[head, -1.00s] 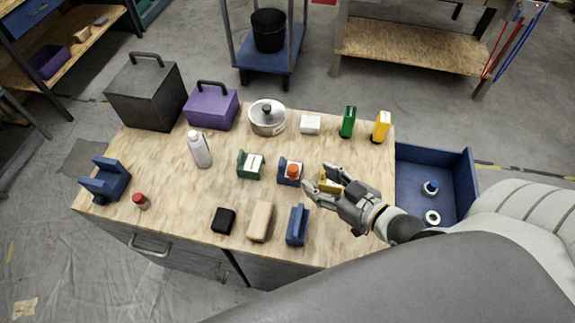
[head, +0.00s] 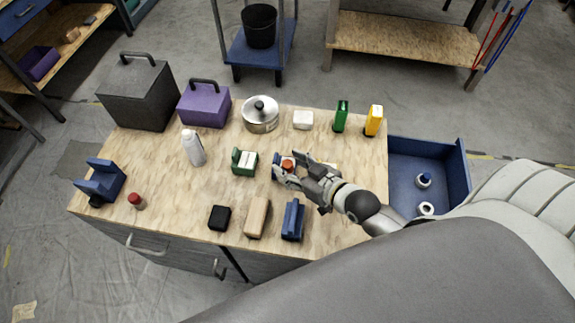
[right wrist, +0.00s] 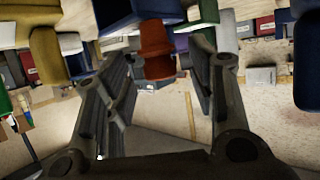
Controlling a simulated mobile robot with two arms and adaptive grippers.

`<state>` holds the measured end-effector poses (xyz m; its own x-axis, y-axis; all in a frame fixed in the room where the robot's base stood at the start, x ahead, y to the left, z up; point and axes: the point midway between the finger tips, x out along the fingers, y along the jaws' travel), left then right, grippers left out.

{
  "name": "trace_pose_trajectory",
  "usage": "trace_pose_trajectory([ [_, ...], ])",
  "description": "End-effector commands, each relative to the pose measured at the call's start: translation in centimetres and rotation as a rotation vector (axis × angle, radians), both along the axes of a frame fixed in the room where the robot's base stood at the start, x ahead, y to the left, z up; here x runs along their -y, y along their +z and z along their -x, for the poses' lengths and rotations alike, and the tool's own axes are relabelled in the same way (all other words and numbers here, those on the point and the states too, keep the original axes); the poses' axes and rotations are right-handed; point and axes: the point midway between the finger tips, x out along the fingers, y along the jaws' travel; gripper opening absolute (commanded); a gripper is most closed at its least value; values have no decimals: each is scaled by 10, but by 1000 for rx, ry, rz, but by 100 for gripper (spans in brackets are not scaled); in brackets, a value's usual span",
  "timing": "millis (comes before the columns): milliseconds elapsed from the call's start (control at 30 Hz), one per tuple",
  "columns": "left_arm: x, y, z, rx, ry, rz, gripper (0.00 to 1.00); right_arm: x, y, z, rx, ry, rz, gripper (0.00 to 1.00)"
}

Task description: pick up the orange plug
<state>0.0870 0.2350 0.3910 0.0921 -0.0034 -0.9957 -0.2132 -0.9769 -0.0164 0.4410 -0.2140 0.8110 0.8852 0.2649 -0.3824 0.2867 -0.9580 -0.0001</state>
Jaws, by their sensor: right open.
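The orange plug (head: 287,165) sits in a blue holder (head: 277,158) on the wooden table. In the right wrist view the orange plug (right wrist: 156,50) shows between the fingers, near their tips. My right gripper (head: 290,168) is open, with its fingers on either side of the plug; I cannot tell whether they touch it. The gripper partly hides the holder in the head view. My left gripper is not in view.
A green holder (head: 244,162) stands left of the plug. A blue block (head: 292,220), a tan block (head: 257,217) and a black block (head: 219,217) lie nearer the front edge. A blue bin (head: 405,180) is at the table's right.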

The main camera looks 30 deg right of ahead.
Motion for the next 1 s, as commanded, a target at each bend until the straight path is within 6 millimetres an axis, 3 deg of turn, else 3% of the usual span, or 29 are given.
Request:
trace_pose_trajectory([
  [200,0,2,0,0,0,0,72,-5,-7,-18,1,0,0,51],
  [467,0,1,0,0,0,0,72,-6,-8,-19,0,0,1,51],
  [767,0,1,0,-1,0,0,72,-6,-8,-19,0,0,1,14],
  [1000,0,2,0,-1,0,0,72,-6,-8,-19,0,0,1,8],
])
